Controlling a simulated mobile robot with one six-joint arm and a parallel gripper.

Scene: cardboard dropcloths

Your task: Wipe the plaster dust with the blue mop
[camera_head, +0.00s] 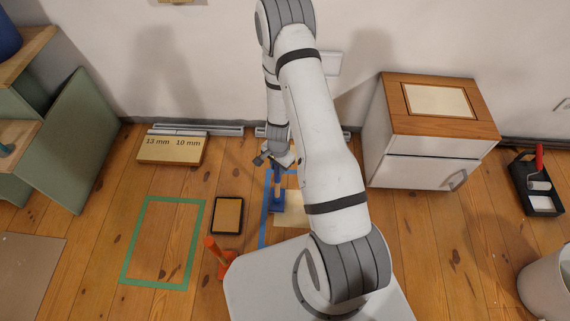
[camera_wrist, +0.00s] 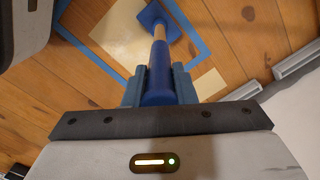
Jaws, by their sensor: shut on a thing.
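My gripper (camera_head: 278,162) is shut on the handle of the blue mop (camera_head: 277,193). In the wrist view my gripper (camera_wrist: 158,88) has one finger on each side of the mop's blue grip, and the wooden shaft runs on to the blue head (camera_wrist: 155,16). The head is low over or on the floor; contact cannot be told. A pale patch, seemingly the plaster dust (camera_head: 292,210), lies by the head, within blue tape (camera_head: 264,229). In the wrist view the pale patch (camera_wrist: 120,36) is beside the head, and a smaller pale piece (camera_wrist: 210,84) shows nearer. My arm hides part of the area.
A dark-framed tan pad (camera_head: 228,215) and an orange-handled tool (camera_head: 217,252) are left of the mop. A green tape rectangle (camera_head: 124,265) encloses bare floor. A labelled board (camera_head: 168,151) lies by the wall. A cabinet (camera_head: 425,171) stands right, with a roller tray (camera_head: 523,190) beyond.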

